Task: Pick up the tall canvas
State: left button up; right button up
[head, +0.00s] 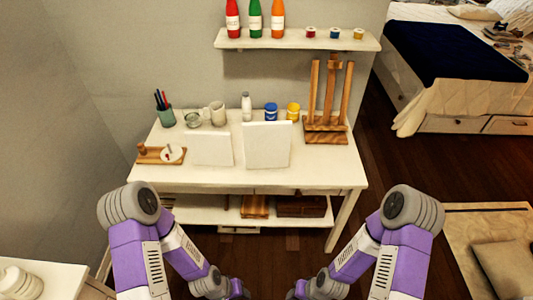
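Two blank white canvases stand side by side on the white table (320,178). The taller canvas (266,146) is on the right, near the middle of the tabletop. The shorter, wider canvas (211,149) is just to its left. My two purple and grey arms reach in from the bottom, in front of the table and below the tabletop. Their wrists run to the bottom edge of the head view, and both grippers are out of sight. Nothing touches the taller canvas from my side.
A wooden easel (327,104) stands at the table's right back. Blue (271,112) and yellow (293,111) paint jars, a white bottle (246,107), cups and a brush holder (165,115) line the back. A wooden palette board (148,154) lies left. The table's right front is clear.

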aim_at(268, 144)
jog(key=u, duration=0.25)
jog(key=k, duration=0.25)
jog(key=z, duration=1.15)
jog(key=i, duration=0.7)
jog(key=u, duration=0.1)
